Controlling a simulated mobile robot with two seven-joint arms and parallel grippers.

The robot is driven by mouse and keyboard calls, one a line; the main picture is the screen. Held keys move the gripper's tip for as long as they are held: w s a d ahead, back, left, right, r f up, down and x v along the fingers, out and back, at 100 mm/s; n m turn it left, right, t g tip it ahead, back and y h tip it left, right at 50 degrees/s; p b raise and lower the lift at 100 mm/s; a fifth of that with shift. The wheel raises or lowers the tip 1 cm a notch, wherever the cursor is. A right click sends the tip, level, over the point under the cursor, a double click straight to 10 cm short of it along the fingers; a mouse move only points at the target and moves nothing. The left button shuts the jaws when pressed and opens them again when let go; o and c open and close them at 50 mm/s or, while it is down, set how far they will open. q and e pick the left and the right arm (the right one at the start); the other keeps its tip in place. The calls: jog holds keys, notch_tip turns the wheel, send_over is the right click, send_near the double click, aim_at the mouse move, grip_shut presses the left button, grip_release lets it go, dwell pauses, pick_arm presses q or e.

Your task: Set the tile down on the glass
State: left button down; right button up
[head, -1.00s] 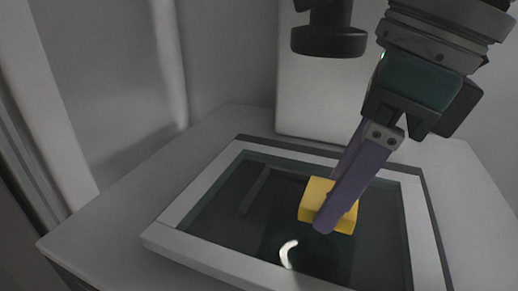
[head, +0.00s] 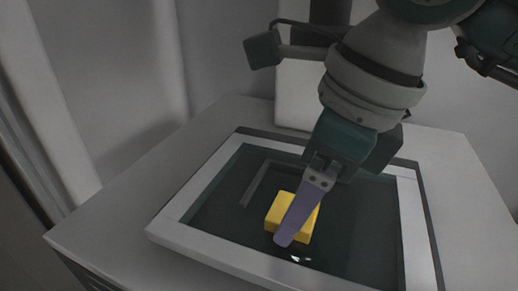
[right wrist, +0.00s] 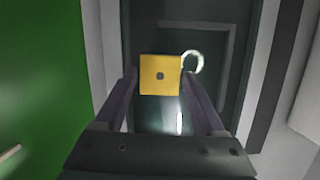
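The tile, a small yellow block (head: 278,211), is between the fingers of my right gripper (head: 292,222), over the left-centre part of the dark glass (head: 365,235). The glass lies inside a pale raised frame (head: 215,254). In the right wrist view the tile (right wrist: 152,66) shows a square face with a dark dot, and a finger of my right gripper (right wrist: 160,84) meets it on each side. The gripper is shut on it. Whether the tile touches the glass or is just above it, I cannot tell. My left gripper is not in view.
A grey L-shaped corner mark (head: 256,181) shows on the glass behind the tile. The frame sits on a grey cabinet top (head: 140,180). A pale upright panel (head: 297,95) stands behind. In the right wrist view a green surface (right wrist: 40,70) fills the left side.

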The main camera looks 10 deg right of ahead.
jog(key=shift+o, duration=1.4)
jog(key=shift+r, duration=0.3)
jog(key=v, duration=0.4)
jog(key=shift+d+r, duration=0.15)
jog(key=shift+r, duration=0.2)
jog(key=s+d+b, duration=0.1)
jog(key=s+d, duration=0.1)
jog(key=s+d+b, duration=0.1)
jog(key=s+d, duration=0.1)
jog(key=d, duration=0.1)
jog(key=s+d+b, duration=0.2)
jog(key=d, duration=0.1)
jog(key=shift+s+d+f, duration=0.15)
jog(key=shift+s+f, duration=0.1)
jog(key=shift+s, duration=0.05)
jog(key=shift+s+d+r+b, duration=0.25)
jog(key=shift+s+d+b, duration=0.05)
jog(key=shift+s+d, duration=0.25)
